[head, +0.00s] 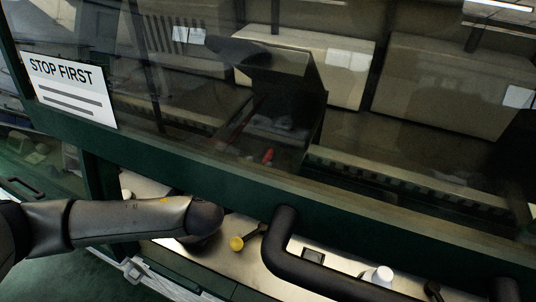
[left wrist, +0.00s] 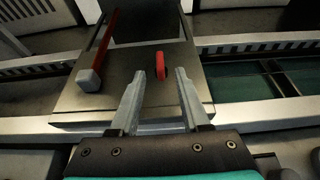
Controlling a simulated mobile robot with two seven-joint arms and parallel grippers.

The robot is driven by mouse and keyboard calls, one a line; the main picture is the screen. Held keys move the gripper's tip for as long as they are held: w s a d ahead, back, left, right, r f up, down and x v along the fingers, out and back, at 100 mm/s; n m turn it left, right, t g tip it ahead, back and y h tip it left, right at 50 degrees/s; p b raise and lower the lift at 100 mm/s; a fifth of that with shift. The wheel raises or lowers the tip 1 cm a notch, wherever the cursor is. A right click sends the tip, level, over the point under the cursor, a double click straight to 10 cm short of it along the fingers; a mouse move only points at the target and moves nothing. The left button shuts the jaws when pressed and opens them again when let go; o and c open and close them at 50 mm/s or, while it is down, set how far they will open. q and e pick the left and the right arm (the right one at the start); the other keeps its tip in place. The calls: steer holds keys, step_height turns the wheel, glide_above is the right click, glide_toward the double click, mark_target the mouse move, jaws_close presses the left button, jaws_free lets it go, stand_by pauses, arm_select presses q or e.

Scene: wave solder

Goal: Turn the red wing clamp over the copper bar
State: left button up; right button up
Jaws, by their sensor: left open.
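The red wing clamp (left wrist: 160,65) stands upright on a grey metal block (left wrist: 72,105) in the left wrist view. In the head view the clamp (head: 267,156) shows small and red through the dark glass. A reddish bar (left wrist: 106,38) with a grey end block lies to the left of the clamp; it may be the copper bar, but I cannot be sure. My left gripper (left wrist: 158,80) is open, its two fingers on either side of the clamp's near end, apart from it. In the head view the green frame hides the gripper. My right gripper does not show.
A green-framed glass hood (head: 420,215) with a "STOP FIRST" sign (head: 72,88) covers the work area. A thick black handle (head: 330,280) crosses the front. A yellow knob (head: 236,243) and a white cap (head: 382,275) are on the ledge below.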

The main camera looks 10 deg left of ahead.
arm_select(q)
steer(key=b+x, duration=0.1)
steer(key=x, duration=0.7)
jaws_close()
stand_by(0.4)
